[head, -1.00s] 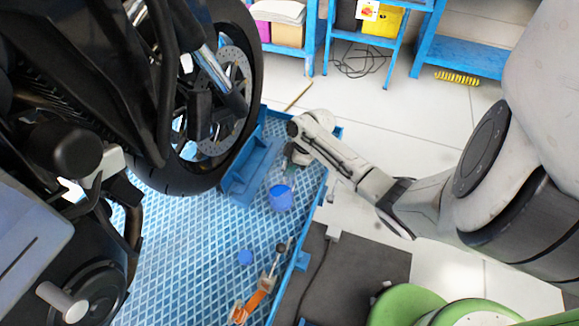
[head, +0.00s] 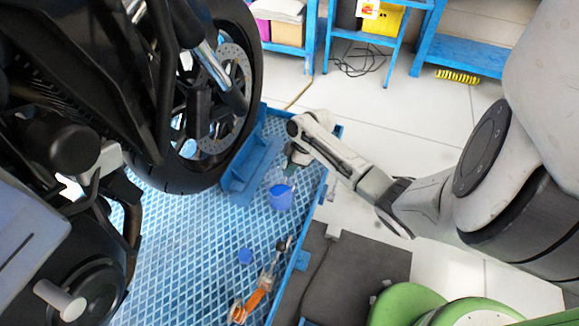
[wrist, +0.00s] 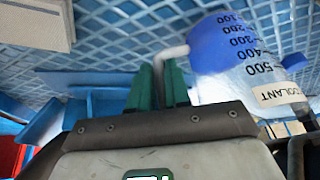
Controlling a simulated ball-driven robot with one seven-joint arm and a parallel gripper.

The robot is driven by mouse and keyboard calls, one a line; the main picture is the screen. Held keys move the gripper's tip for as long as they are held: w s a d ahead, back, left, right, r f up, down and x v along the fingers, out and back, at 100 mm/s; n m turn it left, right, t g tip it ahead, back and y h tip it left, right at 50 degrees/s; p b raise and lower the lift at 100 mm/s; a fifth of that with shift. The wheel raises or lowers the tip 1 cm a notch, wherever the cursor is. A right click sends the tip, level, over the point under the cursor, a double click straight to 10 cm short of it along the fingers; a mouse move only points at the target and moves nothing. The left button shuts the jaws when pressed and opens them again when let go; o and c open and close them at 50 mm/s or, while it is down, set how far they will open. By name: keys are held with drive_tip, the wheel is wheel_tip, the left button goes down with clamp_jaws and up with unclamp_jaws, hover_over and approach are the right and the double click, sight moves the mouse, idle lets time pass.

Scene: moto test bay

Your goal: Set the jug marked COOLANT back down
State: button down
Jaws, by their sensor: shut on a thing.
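The jug marked COOLANT (head: 280,198) is a small clear jug with blue liquid, over the blue lift platform (head: 190,245) near its right edge. In the wrist view the jug (wrist: 238,50) shows black volume marks and a COOLANT label. My gripper (wrist: 158,82) has green fingers shut on its pale handle, at the jug's side. In the head view my gripper (head: 292,162) sits just behind the jug, partly hidden by my wrist. The jug's base is close to the platform; I cannot tell if it touches.
A motorcycle front wheel (head: 215,110) and a blue wheel chock (head: 245,175) stand left of the jug. Blue shelves (head: 370,35) stand at the back. Bare platform lies left of the jug.

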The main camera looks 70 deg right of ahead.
idle(0.4)
drive_tip(key=c, duration=1)
unclamp_jaws()
drive_tip(key=p+v, duration=0.1)
drive_tip(key=v, duration=0.9)
drive_tip(key=shift+s+r+p, duration=0.2)
drive_tip(key=shift+r+p, duration=0.15)
drive_tip(key=shift+p, duration=0.05)
drive_tip(key=shift+d, duration=0.1)
